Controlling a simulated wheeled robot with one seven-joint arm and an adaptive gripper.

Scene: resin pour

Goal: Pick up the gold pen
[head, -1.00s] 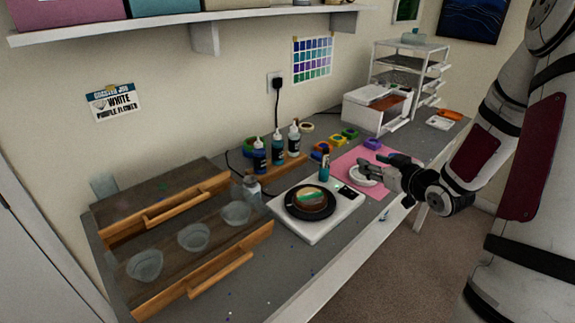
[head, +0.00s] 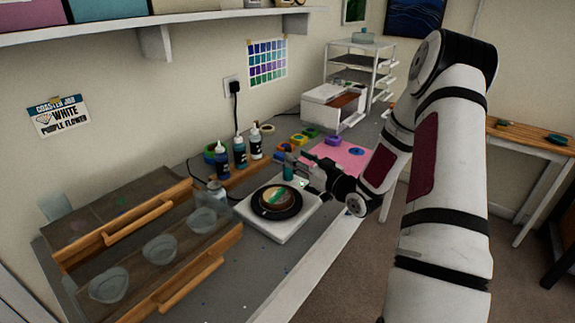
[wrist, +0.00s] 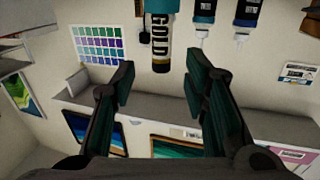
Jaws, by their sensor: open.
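The gold pen (head: 288,169) stands upright at the back edge of the white scale in the head view, a small teal and dark marker. I cannot tell whether a finger touches the pen.
A white scale (head: 278,231) holds a black turntable with a round coaster. Dropper bottles (head: 240,152) stand behind left. A pink mat (head: 340,155) lies to the right. Clear cups (head: 109,285) stand in front left.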

